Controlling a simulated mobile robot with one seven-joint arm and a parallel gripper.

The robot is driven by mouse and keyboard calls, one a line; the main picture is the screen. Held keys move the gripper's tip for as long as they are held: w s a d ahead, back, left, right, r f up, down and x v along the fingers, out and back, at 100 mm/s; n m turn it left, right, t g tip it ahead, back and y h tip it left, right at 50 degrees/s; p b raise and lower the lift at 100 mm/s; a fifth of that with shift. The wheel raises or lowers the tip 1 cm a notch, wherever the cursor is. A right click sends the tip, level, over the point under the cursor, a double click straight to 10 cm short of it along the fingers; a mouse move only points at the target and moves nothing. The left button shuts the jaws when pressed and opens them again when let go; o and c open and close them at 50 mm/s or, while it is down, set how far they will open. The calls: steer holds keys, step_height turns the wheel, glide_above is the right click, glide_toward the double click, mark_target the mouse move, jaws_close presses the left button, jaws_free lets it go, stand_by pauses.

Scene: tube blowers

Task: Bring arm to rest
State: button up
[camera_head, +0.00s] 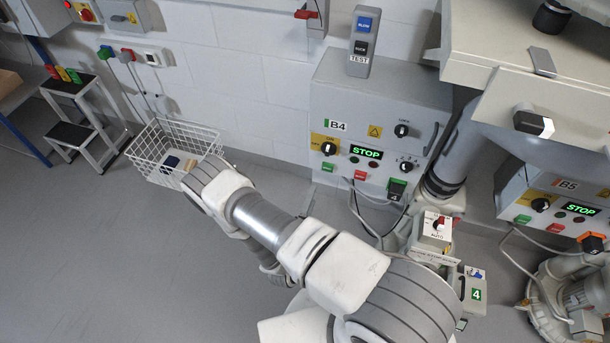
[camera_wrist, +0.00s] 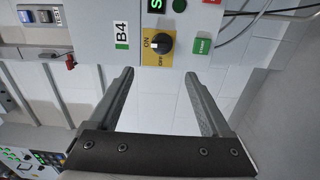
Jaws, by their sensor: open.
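My gripper shows in the wrist view with its two fingers (camera_wrist: 162,95) spread apart and nothing between them. Beyond the fingertips, the B4 control box (camera_wrist: 140,12) shows its yellow ON/OFF switch plate and a green button, apart from the fingers. In the head view my arm stretches out from the lower middle toward the left, and its far end is near the wire basket (camera_head: 170,150). The gripper's fingers are hidden there behind my own arm. The B4 box (camera_head: 372,125) is on the wall to the right of my arm, with a lit STOP display.
The white wire basket holds a few small items. A step stool (camera_head: 75,120) stands at the left by a blue-legged table. The B5 box (camera_head: 560,200), hoses and a blower machine (camera_head: 575,295) crowd the right. Grey floor (camera_head: 100,260) is clear at lower left.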

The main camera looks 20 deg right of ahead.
steer(key=s+d+r+m+g+h+p, duration=0.1)
steer(key=d+r+m+g+h, duration=0.25)
steer(key=r, duration=0.65)
steer(key=s+d+r+m+g+p, duration=0.15)
steer(key=r+m+g, duration=0.25)
steer(key=r+g, duration=0.45)
steer(key=d+r+m+g+h+p, duration=0.1)
steer(key=d+r+m+g, duration=0.2)
steer(key=r, duration=0.9)
steer(key=s+a+r+t+y+p, duration=0.1)
steer(key=s+a+r+t+y, duration=0.1)
steer(key=r, duration=0.5)
steer(key=s+a+r+t+y+p, duration=0.1)
steer(key=s+a+r+y, duration=0.3)
steer(key=s+r+y, duration=0.3)
steer(key=s+a+r+t+y+p, duration=0.2)
steer(key=s+a+r+y, duration=0.2)
steer(key=r, duration=0.5)
steer(key=shift+s+t+y, duration=0.3)
steer(key=shift+s+y, duration=0.45)
steer(key=shift+s, duration=0.25)
steer(key=shift+d+m, duration=0.2)
steer(key=shift+m, duration=0.15)
